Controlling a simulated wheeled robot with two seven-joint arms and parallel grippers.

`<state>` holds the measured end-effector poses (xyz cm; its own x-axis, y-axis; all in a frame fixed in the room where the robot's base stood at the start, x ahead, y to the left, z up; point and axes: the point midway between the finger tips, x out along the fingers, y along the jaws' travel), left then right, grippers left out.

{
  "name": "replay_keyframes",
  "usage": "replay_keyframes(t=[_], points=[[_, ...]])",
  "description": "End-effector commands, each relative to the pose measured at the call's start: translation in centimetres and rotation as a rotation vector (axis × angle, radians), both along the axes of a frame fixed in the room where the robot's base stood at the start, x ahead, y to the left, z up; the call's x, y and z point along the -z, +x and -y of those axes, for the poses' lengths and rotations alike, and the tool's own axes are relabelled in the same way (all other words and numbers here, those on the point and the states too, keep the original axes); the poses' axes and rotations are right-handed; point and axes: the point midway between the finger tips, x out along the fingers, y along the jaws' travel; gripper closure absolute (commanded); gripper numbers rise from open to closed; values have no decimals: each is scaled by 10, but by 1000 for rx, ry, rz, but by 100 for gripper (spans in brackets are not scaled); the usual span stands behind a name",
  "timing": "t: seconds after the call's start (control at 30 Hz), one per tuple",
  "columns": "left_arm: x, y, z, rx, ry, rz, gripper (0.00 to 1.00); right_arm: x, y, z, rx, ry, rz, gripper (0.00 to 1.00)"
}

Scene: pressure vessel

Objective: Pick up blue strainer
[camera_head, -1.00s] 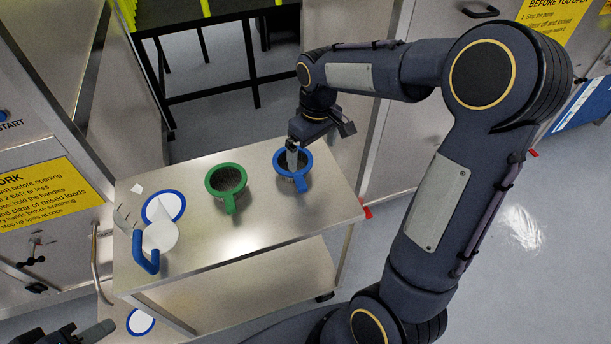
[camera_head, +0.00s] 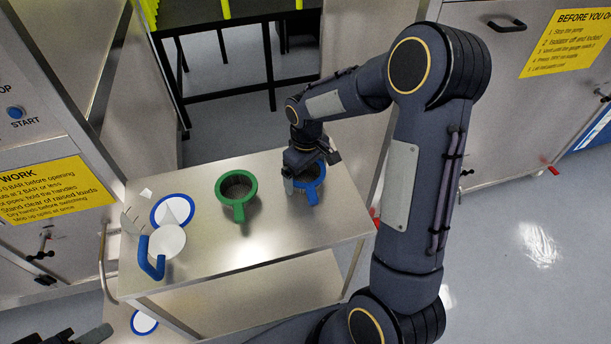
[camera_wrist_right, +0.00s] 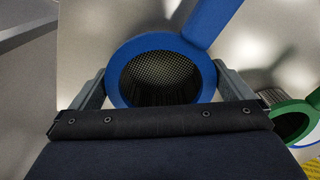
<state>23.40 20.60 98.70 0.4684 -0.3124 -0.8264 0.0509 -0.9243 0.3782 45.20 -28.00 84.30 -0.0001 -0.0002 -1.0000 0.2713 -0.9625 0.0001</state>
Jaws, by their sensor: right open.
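The blue strainer (camera_head: 311,194) stands at the far right part of the metal cart top, its handle toward the front. In the right wrist view, its blue ring (camera_wrist_right: 117,88) and mesh lie between the two fingers. My right gripper (camera_head: 298,178) is open over the strainer. In the wrist view, the gripper (camera_wrist_right: 163,85) has one finger on either side of the ring; whether they touch it I cannot tell. The gripper hides the ring's left part in the head view. A dark part, apparently of my left gripper (camera_head: 94,334), shows at the bottom left edge; its jaws are unclear.
A green strainer (camera_head: 251,188) stands left of the blue one on the cart (camera_head: 222,262). Further left are a blue-rimmed white disc (camera_head: 186,204), a white piece and a blue handle (camera_head: 155,262). The cart's front middle is clear. Machine cabinets stand around it.

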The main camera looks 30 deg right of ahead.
Motion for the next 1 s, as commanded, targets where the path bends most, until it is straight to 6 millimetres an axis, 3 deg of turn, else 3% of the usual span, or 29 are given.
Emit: replay_keyframes(t=[0.03, 0.27, 0.67, 0.83, 1.0], points=[[0, 0, 0, 0, 0, 0, 64, 0, 0, 0, 0, 0, 0, 1], [0, 0, 0, 0, 0, 0, 64, 0, 0, 0, 0, 0, 0, 29], [1, 0, 0, 0, 0, 0, 64, -11, 1, 0, -1, 0, 3, 29], [4, 0, 0, 0, 0, 0, 64, -37, 1, -4, -2, 1, 6, 29], [4, 0, 0, 0, 0, 0, 64, -73, -2, -36, -8, 1, 7, 29]])
